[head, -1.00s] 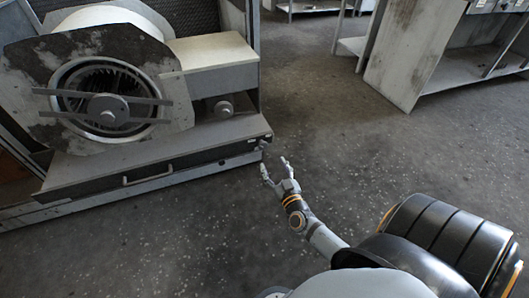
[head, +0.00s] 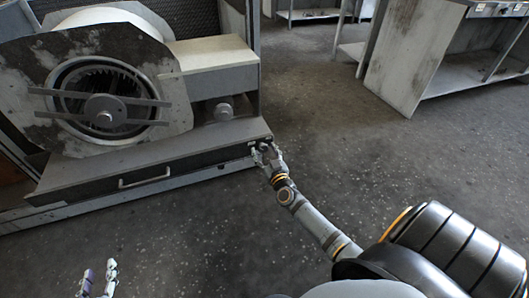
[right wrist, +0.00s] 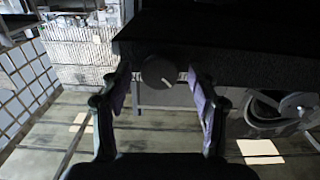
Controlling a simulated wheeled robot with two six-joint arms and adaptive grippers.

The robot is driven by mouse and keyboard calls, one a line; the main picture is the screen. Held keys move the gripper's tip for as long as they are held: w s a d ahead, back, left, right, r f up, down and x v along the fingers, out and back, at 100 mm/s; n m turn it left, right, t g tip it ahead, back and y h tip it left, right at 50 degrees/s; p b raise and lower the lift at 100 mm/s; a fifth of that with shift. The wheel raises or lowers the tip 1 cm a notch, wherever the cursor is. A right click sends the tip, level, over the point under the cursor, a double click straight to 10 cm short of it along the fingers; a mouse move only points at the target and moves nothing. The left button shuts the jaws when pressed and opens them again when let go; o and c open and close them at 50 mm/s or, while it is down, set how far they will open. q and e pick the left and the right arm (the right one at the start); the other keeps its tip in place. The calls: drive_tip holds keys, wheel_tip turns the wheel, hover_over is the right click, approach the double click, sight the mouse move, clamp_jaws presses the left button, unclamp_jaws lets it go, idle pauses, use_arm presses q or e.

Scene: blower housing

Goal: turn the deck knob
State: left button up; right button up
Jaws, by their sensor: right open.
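The deck knob (right wrist: 158,71) is a dark round knob with a pale pointer mark, on the front face of the dark deck edge in the right wrist view. My right gripper (right wrist: 162,90) is open, with one finger on each side of the knob and visible gaps. In the head view my right gripper (head: 265,153) is at the right end of the deck's front (head: 160,163) and largely covers the knob. My left gripper (head: 99,275) is at the bottom left, open and empty, its fingers apart, away from the deck.
The blower housing (head: 179,96) with its round inlet and crossbars stands on the deck. A bar handle (head: 144,177) sticks out of the deck's front. Grey benches (head: 412,60) stand at the back right. The floor (head: 330,130) between is clear.

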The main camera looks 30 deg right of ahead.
use_arm(q)
drive_tip(key=shift+w+r, duration=0.2)
drive_tip(key=shift+r, duration=0.25)
use_arm(e)
drive_tip(key=shift+w, duration=0.15)
drive_tip(key=c, duration=1.2)
use_arm(q)
drive_tip(key=shift+f, duration=0.1)
use_arm(e)
drive_tip(key=m+p, duration=0.1)
drive_tip(key=m, duration=0.6)
drive_tip(key=shift+d+p, duration=0.1)
drive_tip(key=shift+p, duration=0.3)
use_arm(q)
drive_tip(key=s+d+f+g, duration=0.1)
drive_tip(key=s+f+g, duration=0.6)
drive_tip(key=s+f, duration=0.5)
drive_tip(key=shift+s+f+g, duration=0.2)
drive_tip(key=shift+f+g, duration=0.1)
drive_tip(key=shift+f, duration=0.4)
use_arm(e)
drive_tip(key=shift+m, duration=1.2)
use_arm(q)
drive_tip(key=shift+s+d, duration=0.1)
